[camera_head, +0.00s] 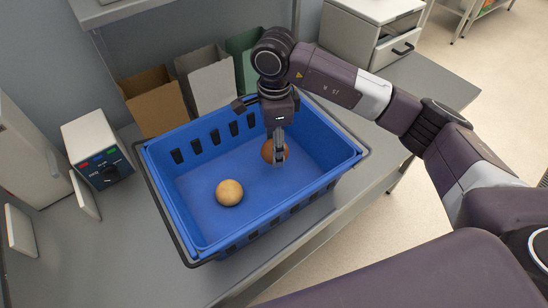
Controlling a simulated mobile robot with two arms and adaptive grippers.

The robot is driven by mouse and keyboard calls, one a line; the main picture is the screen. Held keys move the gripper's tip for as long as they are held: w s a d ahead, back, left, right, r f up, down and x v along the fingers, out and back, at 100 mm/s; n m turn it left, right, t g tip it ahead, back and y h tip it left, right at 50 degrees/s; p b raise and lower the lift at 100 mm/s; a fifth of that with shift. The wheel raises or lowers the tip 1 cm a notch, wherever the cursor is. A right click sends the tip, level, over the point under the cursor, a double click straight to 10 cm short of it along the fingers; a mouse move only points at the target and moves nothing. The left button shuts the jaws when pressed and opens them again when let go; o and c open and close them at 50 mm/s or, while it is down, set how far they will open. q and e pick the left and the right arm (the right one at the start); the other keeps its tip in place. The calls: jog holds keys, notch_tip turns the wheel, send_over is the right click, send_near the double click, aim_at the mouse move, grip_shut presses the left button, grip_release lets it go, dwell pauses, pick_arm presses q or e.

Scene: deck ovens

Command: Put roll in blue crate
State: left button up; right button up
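The blue crate (172,205) stands on the grey counter. A light tan roll (229,193) lies on the crate floor near the left front. A darker brown roll (268,150) is inside the crate towards the back right. My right gripper (279,160) points down into the crate, with its fingers in front of the brown roll and hiding part of it. I cannot tell whether the fingers grip this roll or whether it touches the crate floor. My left gripper is not in view.
Brown (155,101), white (209,82) and green (243,57) open boxes stand behind the crate. A small control box (97,148) stands left of it. A white drawer cabinet (360,35) is at the back right. The counter's right end (435,85) is clear.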

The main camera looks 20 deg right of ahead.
aim_at(275, 171)
notch_tip(275, 171, down, 2)
jog(key=shift+s+f, duration=0.15)
jog(key=shift+f, duration=0.1)
notch_tip(275, 171, down, 4)
jog(key=shift+p, duration=0.75)
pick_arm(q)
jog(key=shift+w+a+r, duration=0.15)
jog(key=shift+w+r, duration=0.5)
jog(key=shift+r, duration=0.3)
pick_arm(e)
jog(key=shift+f+b, duration=0.2)
jog(key=shift+b, duration=0.1)
jog(key=o, duration=1)
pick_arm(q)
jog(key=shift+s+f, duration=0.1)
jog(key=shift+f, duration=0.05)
pick_arm(e)
jog(key=shift+r, duration=0.15)
